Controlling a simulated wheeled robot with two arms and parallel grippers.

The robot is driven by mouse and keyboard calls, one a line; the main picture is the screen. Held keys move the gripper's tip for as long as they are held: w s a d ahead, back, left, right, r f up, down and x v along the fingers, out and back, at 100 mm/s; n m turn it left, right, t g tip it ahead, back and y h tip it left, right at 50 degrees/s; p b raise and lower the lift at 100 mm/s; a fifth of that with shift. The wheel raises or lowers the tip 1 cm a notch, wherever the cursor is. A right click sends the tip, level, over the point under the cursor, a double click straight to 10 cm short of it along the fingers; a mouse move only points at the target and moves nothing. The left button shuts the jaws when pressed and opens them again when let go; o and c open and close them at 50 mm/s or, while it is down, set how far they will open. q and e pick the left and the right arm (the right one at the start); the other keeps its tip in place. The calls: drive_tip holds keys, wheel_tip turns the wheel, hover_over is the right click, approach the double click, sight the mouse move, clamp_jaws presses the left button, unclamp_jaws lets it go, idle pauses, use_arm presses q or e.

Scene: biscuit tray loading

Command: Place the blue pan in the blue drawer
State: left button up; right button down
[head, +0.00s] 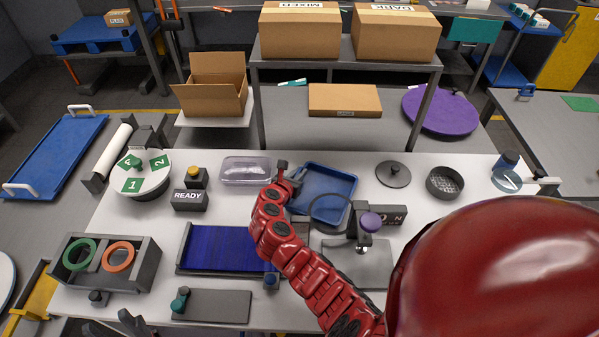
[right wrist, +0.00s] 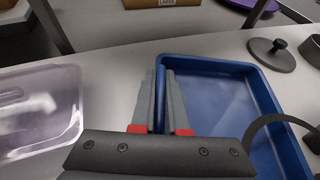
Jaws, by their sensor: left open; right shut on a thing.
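The blue pan (head: 328,190) is a shallow rectangular tray at the back middle of the white table. It fills the right side of the right wrist view (right wrist: 220,95). My right gripper (head: 290,178) is shut on the pan's left wall, one finger on each side of it in the right wrist view (right wrist: 160,98). A blue ribbed panel (head: 225,248) in a dark frame lies front left of the pan, with a small blue knob (head: 270,281) at its front right; I cannot tell whether this is the blue drawer. My left gripper (head: 140,324) is open at the bottom left edge, apart from these things.
A clear tray (head: 246,170) stands just left of the pan. A purple-topped device (head: 370,222) with a dark hose is close in front of it. A round lid (head: 394,174) and a dark round pan (head: 444,183) are to the right. A READY box (head: 189,200) stands left.

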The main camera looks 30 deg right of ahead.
drive_tip(key=c, duration=1.3)
unclamp_jaws()
drive_tip(key=shift+f, duration=0.1)
drive_tip(key=o, duration=0.4)
